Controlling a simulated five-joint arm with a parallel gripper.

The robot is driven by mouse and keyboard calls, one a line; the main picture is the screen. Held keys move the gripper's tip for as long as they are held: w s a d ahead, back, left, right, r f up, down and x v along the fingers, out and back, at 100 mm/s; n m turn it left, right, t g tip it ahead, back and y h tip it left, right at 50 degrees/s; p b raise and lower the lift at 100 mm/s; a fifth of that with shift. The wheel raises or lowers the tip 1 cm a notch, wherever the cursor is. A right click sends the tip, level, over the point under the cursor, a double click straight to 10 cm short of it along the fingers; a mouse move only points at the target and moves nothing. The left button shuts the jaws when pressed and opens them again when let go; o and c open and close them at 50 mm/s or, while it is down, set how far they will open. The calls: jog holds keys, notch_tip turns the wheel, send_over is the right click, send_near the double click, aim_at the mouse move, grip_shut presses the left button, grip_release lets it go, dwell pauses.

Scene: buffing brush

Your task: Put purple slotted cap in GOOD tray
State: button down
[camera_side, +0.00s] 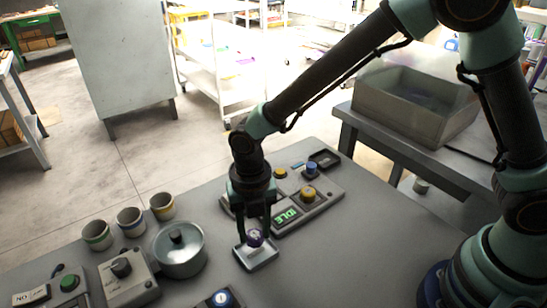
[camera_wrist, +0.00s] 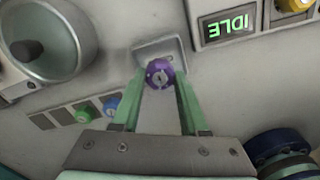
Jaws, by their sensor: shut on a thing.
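The purple slotted cap (camera_side: 254,238) is between the fingers of my gripper (camera_side: 257,230), which points straight down. In the wrist view my gripper (camera_wrist: 161,84) is shut on the cap (camera_wrist: 159,73), whose slotted top faces the camera. The cap is at a small square grey tray (camera_side: 262,257); this tray also shows behind the cap in the wrist view (camera_wrist: 144,50). I cannot tell whether the cap touches the tray's floor. No GOOD label is readable on the tray.
A panel with a green IDLE display (camera_side: 286,216) and a yellow knob (camera_side: 308,193) stands behind my gripper. A lidded metal pot (camera_side: 180,256), several cups (camera_side: 130,220) and a knob box (camera_side: 128,276) are at left. The table at right is clear.

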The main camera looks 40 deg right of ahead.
aim_at(255, 234)
jog(key=shift+f, duration=1.9)
jog(key=shift+f, duration=0.1)
jog(key=c, duration=0.7)
grip_release()
